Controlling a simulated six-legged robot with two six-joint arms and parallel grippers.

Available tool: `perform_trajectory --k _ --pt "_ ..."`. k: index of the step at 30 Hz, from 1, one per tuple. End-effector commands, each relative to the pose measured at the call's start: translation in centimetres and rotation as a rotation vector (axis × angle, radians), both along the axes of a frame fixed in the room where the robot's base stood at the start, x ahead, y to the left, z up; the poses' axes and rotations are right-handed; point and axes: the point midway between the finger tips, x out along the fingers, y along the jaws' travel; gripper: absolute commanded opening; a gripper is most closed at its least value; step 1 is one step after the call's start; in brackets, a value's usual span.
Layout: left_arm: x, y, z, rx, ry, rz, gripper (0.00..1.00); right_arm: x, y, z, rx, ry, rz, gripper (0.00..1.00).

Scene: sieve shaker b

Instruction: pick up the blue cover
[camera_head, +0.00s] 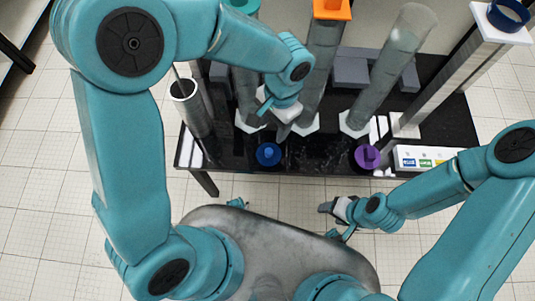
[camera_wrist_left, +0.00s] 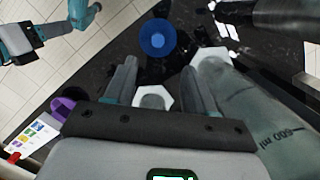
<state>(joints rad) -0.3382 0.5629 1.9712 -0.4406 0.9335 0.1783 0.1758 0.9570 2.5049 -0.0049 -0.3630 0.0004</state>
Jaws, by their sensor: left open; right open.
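The blue cover (camera_head: 268,154) is a round disc with a raised knob. It lies on the black table (camera_head: 320,158) near its front edge. In the left wrist view the blue cover (camera_wrist_left: 157,38) is ahead of the fingertips and apart from them. My left gripper (camera_head: 274,117) is open and empty, above the table just behind the cover, among the cylinders. In the left wrist view its two fingers (camera_wrist_left: 160,70) are spread. My right gripper (camera_head: 337,222) is open and empty, in front of the table's front edge, away from the cover.
A purple cover (camera_head: 367,156) lies at the front right of the table. Tall glass cylinders on white hexagonal bases, one with an orange cap (camera_head: 332,9), stand close behind and beside my left gripper. A grey tube (camera_head: 190,108) stands left. A labelled white strip (camera_head: 425,157) lies right.

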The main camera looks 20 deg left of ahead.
Motion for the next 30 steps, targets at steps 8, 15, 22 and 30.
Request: perform_trajectory --k 8,15,22,30 --pt "-0.6 -0.1 -5.6 0.001 0.003 0.000 0.54 0.0 0.0 -1.8 0.000 0.000 0.000 0.59" --pt "-0.8 0.1 -7.1 -0.001 0.004 0.000 0.54 0.0 0.0 -2.3 0.000 0.000 0.000 0.59" --pt "-1.3 0.6 -10.8 -0.001 0.005 -0.001 0.54 0.0 0.0 -3.8 0.000 0.000 0.000 0.59" --pt "-1.4 0.8 -11.3 -0.001 0.002 0.001 0.54 0.0 0.0 -3.8 0.000 0.000 0.000 0.59"
